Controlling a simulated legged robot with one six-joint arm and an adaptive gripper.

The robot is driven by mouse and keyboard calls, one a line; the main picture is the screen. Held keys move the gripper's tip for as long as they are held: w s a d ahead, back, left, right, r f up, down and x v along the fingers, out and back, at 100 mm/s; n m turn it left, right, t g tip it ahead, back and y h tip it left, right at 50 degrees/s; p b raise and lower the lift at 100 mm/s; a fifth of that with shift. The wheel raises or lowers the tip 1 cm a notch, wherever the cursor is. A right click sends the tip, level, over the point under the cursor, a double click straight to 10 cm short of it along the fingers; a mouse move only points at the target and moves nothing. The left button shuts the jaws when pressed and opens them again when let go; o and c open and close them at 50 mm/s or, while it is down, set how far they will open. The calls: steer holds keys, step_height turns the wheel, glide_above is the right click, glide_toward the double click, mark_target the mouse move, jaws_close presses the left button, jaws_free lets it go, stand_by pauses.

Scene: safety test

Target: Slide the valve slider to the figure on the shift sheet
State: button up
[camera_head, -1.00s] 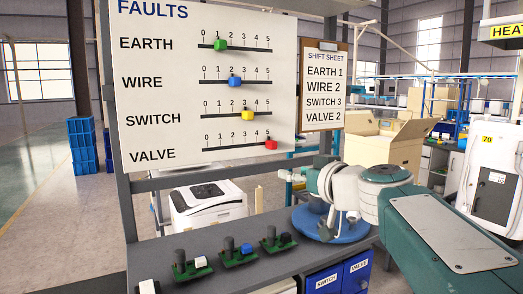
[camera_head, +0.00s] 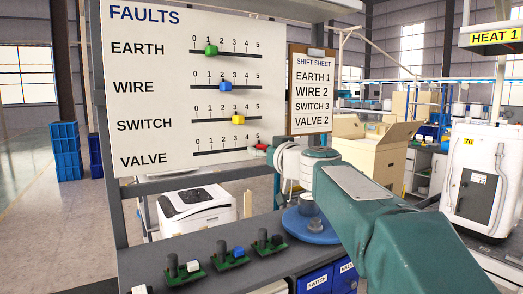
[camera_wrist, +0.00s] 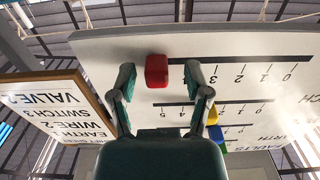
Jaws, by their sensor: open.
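The red valve slider (camera_head: 261,147) is at the 5 end of the VALVE scale, the lowest row on the white faults board (camera_head: 150,90). The shift sheet (camera_head: 313,92) to its right reads VALVE 2. In the wrist view, which is upside down, the red slider (camera_wrist: 157,70) lies between the tips of my open gripper (camera_wrist: 160,78), with a gap on each side. I cannot tell how far the tips are from the board. In the head view my arm hides most of the gripper.
The green earth slider (camera_head: 211,50) stands at 1, the blue wire slider (camera_head: 226,86) at 2 and the yellow switch slider (camera_head: 238,120) at 3. Below the board is a grey bench (camera_head: 262,262) with several small green circuit parts.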

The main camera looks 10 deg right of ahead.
mark_target(224, 151)
steer(key=shift+w+a, duration=0.1)
steer(key=shift+d, duration=0.25)
jaws_close()
steer(key=s+a, duration=0.1)
steer(key=a, duration=0.2)
steer(key=s+a, duration=0.1)
steer(key=a, duration=0.2)
steer(key=s+a, duration=0.1)
steer(key=a, duration=0.1)
steer(key=shift+a, duration=0.4)
jaws_free()
steer(key=shift+w, duration=0.1)
